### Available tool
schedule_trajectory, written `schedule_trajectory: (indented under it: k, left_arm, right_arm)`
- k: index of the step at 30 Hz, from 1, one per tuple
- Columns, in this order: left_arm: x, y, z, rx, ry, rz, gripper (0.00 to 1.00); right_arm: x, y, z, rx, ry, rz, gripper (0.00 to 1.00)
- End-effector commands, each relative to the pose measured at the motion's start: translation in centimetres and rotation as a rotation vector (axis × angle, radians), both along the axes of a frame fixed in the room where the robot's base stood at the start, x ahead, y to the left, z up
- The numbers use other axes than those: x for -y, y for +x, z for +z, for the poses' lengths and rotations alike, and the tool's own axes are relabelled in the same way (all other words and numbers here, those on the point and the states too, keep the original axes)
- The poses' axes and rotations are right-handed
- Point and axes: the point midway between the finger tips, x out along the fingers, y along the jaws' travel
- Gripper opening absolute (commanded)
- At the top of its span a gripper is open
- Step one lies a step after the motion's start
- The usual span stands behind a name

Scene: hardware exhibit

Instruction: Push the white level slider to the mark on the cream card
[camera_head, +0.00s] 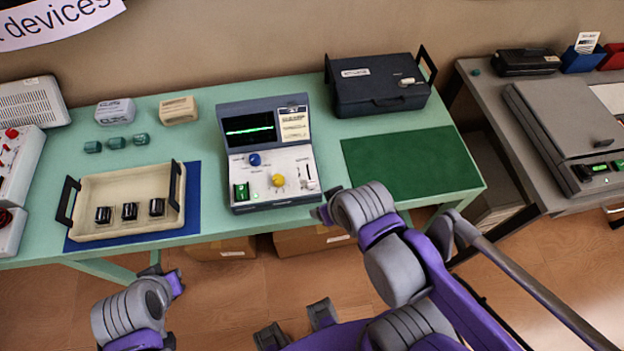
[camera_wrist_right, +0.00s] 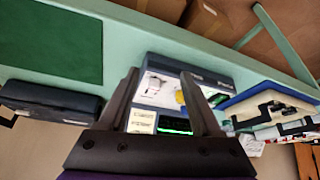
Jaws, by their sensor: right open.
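The instrument (camera_head: 272,160) is an open case with a lit green trace on its screen. The white level slider (camera_head: 311,184) sits at the right of its pale panel; in the right wrist view it is a small white piece (camera_wrist_right: 154,86). The cream card (camera_head: 293,123) is in the lid, right of the screen; its fine print is unreadable. My right gripper (camera_head: 322,213) is at the table's front edge, just in front of the panel's right side; in the wrist view its jaws (camera_wrist_right: 160,76) are open and empty. My left gripper (camera_head: 166,277) is off the table; its opening is unclear.
A blue knob (camera_head: 254,159), yellow knob (camera_head: 278,180) and green switch (camera_head: 241,191) share the panel. A cream tray (camera_head: 93,190) stands left, a dark case (camera_head: 377,88) behind right. The green mat (camera_head: 412,163) is clear.

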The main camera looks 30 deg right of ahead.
Motion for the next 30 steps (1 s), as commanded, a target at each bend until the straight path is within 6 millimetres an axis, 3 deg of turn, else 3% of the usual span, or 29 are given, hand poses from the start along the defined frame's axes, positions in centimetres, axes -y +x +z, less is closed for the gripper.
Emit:
schedule_trajectory:
  k: [5, 15, 20, 25, 30]
  left_arm:
    - [0.0, -0.3, -1.1, -0.006, 0.000, 0.000, 0.00]
    - [0.0, -1.3, -5.2, -0.024, 0.000, 0.000, 0.00]
    - [0.0, -1.4, -5.9, -0.027, 0.000, 0.000, 0.00]
    - [0.0, -1.4, -6.0, -0.027, 0.000, 0.000, 0.00]
    - [0.0, -1.5, -6.4, -0.028, 0.000, 0.000, 0.00]
  right_arm:
    - [0.1, 1.4, 1.0, -0.061, 0.014, -0.031, 0.57]
    - [0.6, 8.2, 5.6, -0.378, 0.061, -0.217, 0.57]
    - [0.7, 9.7, 6.6, -0.454, 0.066, -0.266, 0.57]
    - [0.8, 9.9, 5.9, -0.470, 0.066, -0.277, 0.57]
    - [0.8, 9.9, 2.9, -0.469, 0.066, -0.276, 0.57]
